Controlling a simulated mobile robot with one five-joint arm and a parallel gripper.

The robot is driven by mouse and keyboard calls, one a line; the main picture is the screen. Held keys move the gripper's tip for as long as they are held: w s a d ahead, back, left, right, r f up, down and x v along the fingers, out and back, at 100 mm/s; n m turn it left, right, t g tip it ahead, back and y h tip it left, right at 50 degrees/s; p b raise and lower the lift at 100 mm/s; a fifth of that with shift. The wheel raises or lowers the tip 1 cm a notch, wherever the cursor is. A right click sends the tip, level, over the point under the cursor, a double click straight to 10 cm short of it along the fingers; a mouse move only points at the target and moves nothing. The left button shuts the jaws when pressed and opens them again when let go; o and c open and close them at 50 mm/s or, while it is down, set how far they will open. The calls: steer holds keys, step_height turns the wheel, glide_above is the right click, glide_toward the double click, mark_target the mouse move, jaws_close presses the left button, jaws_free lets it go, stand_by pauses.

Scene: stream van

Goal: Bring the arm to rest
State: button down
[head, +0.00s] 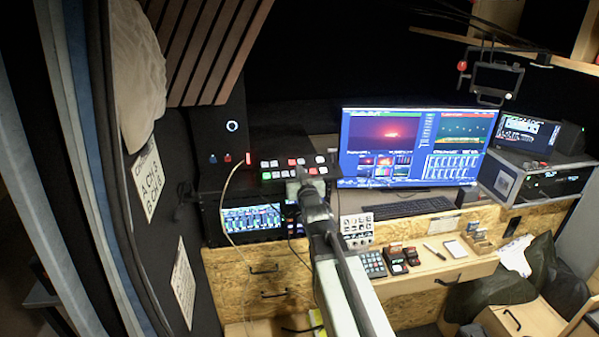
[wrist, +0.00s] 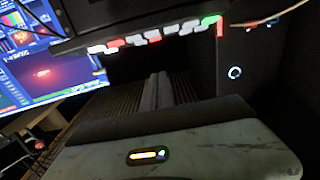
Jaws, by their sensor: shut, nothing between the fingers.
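My arm (head: 345,275) reaches up from the bottom of the head view toward the desk. My gripper (head: 301,177) is at its far end, in front of the lower edge of a panel of lit buttons (head: 292,164). In the wrist view my gripper (wrist: 160,85) is shut and empty, its two fingers side by side. The button panel (wrist: 150,38) shows beyond the fingertips there, with white, red and green keys. I cannot tell whether the fingertips touch it.
A large monitor (head: 408,150) stands right of my gripper, with a keyboard (head: 415,208) below. A rack screen (head: 252,218) is at left. Small control boxes (head: 395,262) lie on the lower shelf by my arm.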

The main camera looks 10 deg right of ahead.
steer(key=s+a+f+g+b, duration=0.15)
steer(key=s+f+g, duration=0.25)
steer(key=f, duration=0.6)
steer(key=s+f+g+b, duration=0.3)
steer(key=s+f+g, duration=0.15)
steer(key=f, duration=0.55)
steer(key=s+f+g, duration=0.4)
steer(key=s+g, duration=0.1)
steer(key=s, duration=0.5)
steer(key=s+f+g, duration=0.4)
steer(key=s, duration=0.6)
steer(key=shift+a+g, duration=0.35)
steer(key=shift+a, duration=0.05)
steer(key=shift+w+f, duration=0.1)
